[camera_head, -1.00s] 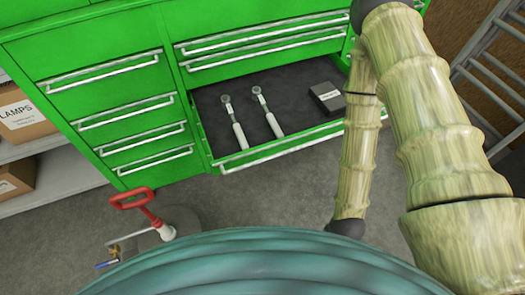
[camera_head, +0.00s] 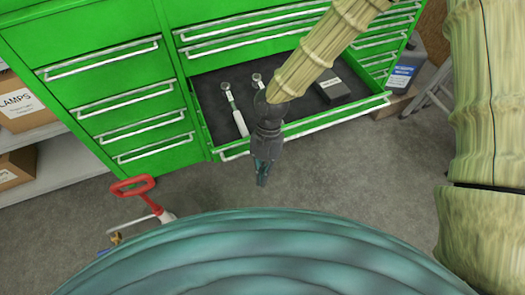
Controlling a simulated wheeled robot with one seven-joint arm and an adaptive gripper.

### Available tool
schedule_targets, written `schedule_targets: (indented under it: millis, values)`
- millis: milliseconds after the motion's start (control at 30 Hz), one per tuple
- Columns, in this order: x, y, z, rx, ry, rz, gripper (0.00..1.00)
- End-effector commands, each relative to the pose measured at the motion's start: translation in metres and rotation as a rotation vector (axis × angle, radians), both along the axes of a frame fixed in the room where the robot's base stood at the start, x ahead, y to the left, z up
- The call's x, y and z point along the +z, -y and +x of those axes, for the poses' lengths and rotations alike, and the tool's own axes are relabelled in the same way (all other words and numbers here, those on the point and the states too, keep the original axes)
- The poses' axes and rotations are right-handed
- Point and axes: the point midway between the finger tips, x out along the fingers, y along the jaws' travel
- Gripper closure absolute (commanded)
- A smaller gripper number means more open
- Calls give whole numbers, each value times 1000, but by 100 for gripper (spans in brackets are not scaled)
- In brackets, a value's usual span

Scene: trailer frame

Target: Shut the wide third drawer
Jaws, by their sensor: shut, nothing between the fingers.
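The wide third drawer (camera_head: 352,112) of the green tool cabinet (camera_head: 95,35) stands pulled out, with a pale handle bar along its front. Its dark lining holds two ratchet-like tools (camera_head: 238,119) with white handles and a dark box (camera_head: 334,90). My gripper (camera_head: 262,181) is shut and empty, pointing down. My gripper and forearm cover part of the drawer front and one tool. I cannot tell whether the gripper touches the front.
A red-handled item (camera_head: 133,187) stands on the floor at lower left. Shelves with cardboard boxes (camera_head: 15,105) are at left. A dark container (camera_head: 406,68) and metal ladder-like frame (camera_head: 438,90) are at right. Grey floor (camera_head: 350,175) is clear before the drawer.

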Motion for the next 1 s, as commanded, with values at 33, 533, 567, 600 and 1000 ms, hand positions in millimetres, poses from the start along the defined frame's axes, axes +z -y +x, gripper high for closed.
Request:
schedule_targets:
  millis: [33,533,567,600,1000]
  values:
    - [15,-2,14,117,30,19,100]
    - [79,4,70,709,123,50,100]
    - [76,5,70,711,123,50,100]
    - [73,5,69,711,121,49,100]
    - [13,12,49,707,119,49,100]
